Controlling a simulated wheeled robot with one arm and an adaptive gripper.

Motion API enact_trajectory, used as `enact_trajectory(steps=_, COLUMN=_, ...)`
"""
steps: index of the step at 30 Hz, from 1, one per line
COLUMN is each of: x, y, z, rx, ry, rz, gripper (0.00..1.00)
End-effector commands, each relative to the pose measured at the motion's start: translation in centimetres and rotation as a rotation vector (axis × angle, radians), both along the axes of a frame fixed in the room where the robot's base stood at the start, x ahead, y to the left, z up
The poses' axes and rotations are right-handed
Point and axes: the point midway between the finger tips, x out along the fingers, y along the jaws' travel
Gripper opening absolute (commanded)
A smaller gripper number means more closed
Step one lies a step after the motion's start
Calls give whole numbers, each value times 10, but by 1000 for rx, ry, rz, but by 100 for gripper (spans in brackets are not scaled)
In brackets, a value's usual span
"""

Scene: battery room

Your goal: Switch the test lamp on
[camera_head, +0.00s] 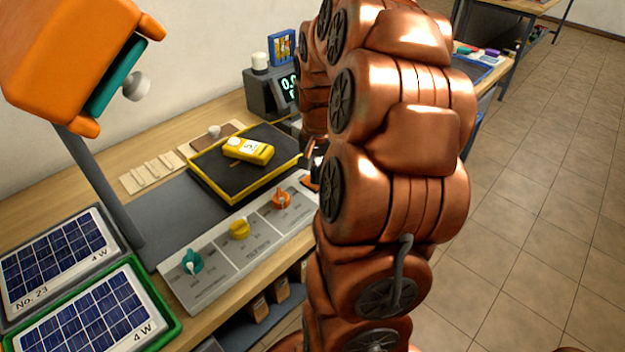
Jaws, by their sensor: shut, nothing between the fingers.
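The test lamp (65,60) hangs at the upper left, with a big orange head, teal rim and grey post. Its pale round bulb (136,86) shows no glow. A grey control panel (215,268) lies along the bench's front edge. It bears a teal knob (191,261), a yellow knob (240,229) and an orange knob (282,199); their labels are too small to read. My copper arm hides the panel's right end. My gripper (315,163) shows only in part beside the arm, near that end. It is shut and empty; whether it touches anything is hidden.
Two solar panels (60,254) lie at the left. A yellow meter (248,150) sits in a yellow-rimmed black tray (215,188) behind the knobs. A grey display box (262,95) stands at the back. The tiled floor (530,220) is clear at right.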

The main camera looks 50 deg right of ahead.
Motion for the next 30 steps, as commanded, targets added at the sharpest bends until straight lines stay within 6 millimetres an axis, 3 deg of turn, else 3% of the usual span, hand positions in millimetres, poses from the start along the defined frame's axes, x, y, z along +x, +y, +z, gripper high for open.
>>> enact_trajectory(steps=30, x=0, y=0, z=-7, rx=-1, ry=0, rz=0, gripper=0)
